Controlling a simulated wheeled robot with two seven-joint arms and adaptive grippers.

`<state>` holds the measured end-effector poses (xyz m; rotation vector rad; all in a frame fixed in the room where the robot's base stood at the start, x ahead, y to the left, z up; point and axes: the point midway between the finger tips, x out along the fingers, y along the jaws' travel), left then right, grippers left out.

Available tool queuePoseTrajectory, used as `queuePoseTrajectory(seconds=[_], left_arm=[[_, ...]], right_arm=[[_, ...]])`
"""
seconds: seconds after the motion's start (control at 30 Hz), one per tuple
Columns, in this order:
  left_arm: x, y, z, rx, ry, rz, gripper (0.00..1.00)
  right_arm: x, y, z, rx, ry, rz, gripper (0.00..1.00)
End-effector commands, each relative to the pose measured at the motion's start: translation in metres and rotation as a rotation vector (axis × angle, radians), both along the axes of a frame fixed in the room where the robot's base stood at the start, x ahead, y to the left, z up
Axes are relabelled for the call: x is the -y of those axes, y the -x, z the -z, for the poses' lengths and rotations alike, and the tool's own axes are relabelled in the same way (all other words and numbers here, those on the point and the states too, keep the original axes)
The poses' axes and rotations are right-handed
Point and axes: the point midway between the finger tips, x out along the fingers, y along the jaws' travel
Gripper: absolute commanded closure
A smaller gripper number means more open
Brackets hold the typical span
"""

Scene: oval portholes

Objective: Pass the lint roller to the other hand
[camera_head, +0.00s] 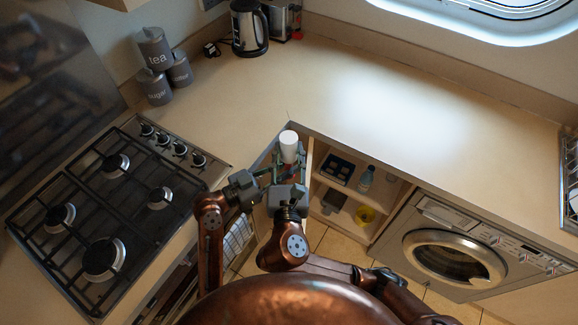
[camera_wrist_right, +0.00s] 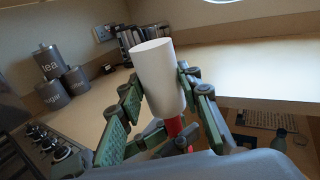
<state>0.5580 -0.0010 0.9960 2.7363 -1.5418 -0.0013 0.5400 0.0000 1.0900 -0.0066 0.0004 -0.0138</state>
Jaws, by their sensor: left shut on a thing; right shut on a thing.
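The lint roller has a white head (camera_head: 289,146) and a red handle (camera_wrist_right: 175,127). It stands roughly upright, above the gap at the counter's inner corner. My right gripper (camera_head: 289,162) comes from below, with its green-padded fingers shut on both sides of the roller; they also show in the right wrist view (camera_wrist_right: 160,83). My left gripper (camera_head: 270,174) reaches in from the left and is shut on the roller too, lower down near the handle. Its fingertips and most of the handle are hidden behind the right gripper.
A gas hob (camera_head: 110,205) lies at the left, and grey canisters (camera_head: 155,50) and a kettle (camera_head: 249,28) stand at the back. An open shelf (camera_head: 345,195) and a washing machine (camera_head: 455,250) are at the right. The right countertop (camera_head: 420,120) is clear.

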Motion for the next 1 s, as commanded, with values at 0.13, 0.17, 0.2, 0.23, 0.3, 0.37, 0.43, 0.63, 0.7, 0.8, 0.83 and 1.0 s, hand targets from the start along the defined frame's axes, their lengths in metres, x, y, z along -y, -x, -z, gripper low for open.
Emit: queuePoseTrajectory(seconds=[0.13,0.17,0.2,0.23,0.3,0.37,0.43,0.63,0.7,0.8,0.83,1.0], left_arm=[[0.002,0.002,-0.001,0.001,0.001,0.007,1.0],[0.002,0.002,-0.001,0.001,0.001,0.008,1.0],[0.002,0.002,0.0,0.0,0.0,0.008,1.0],[0.002,0.002,0.0,0.0,0.0,0.007,1.0],[0.002,0.002,0.0,0.0,0.0,0.007,1.0],[0.002,0.002,0.0,0.001,0.001,0.006,1.0],[0.002,0.001,0.0,0.001,0.001,0.005,1.0],[0.001,0.001,0.0,0.001,0.001,0.004,1.0],[0.001,0.001,0.0,0.001,0.001,0.004,1.0],[0.001,0.001,-0.001,0.001,0.001,0.004,1.0],[0.001,0.001,-0.001,0.001,0.001,0.004,1.0],[0.001,0.001,-0.001,0.001,0.001,0.004,1.0]], right_arm=[[-0.001,0.0,0.0,0.001,-0.001,-0.002,0.67],[-0.001,0.0,-0.001,0.001,-0.001,-0.002,0.65],[-0.001,0.0,-0.001,0.001,-0.001,-0.002,0.62],[-0.001,0.0,0.0,0.001,-0.001,-0.002,0.6],[-0.001,0.0,0.0,0.001,0.0,-0.002,0.55],[-0.001,0.0,0.0,0.001,0.0,-0.002,0.51],[-0.001,0.0,0.0,0.001,0.0,-0.002,0.47],[0.0,0.0,0.0,0.001,0.0,-0.001,0.47],[-0.001,0.0,-0.001,0.001,-0.001,-0.002,0.47],[-0.001,0.0,-0.009,0.003,-0.004,-0.002,0.47],[-0.001,0.0,-0.013,0.004,-0.005,-0.002,0.47],[-0.001,0.0,-0.044,0.005,-0.007,-0.003,0.47]])
